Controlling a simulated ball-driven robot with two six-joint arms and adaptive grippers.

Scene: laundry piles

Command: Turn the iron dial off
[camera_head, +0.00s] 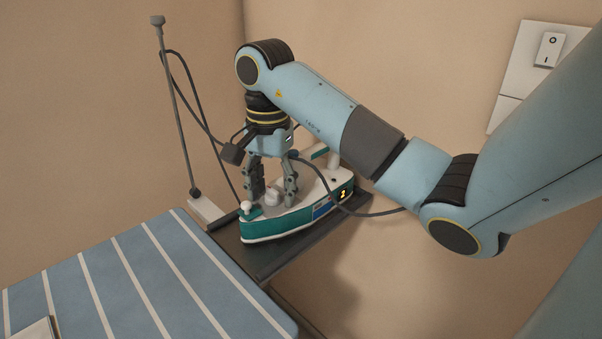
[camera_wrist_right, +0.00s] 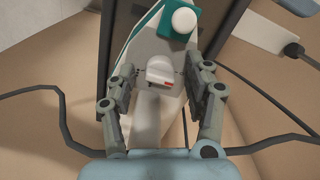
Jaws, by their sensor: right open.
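The iron (camera_head: 290,219) is white and teal and rests on a dark shelf (camera_head: 262,268) at the end of the ironing board. Its small display shows a yellow mark. The iron's white dial (camera_head: 272,196) sits on top of the iron. In the right wrist view the dial (camera_wrist_right: 160,72) is a white knob with a small red mark at its lower right. My right gripper (camera_head: 274,198) points down over the iron. Its fingers are open, one on each side of the dial with gaps between. The right gripper (camera_wrist_right: 162,92) also shows there. My left gripper is not in view.
The blue striped ironing board (camera_head: 140,275) fills the lower left. A thin grey pole (camera_head: 178,110) with a cable stands behind the iron. A white wall switch (camera_head: 549,50) is at the upper right. Walls close in behind the iron.

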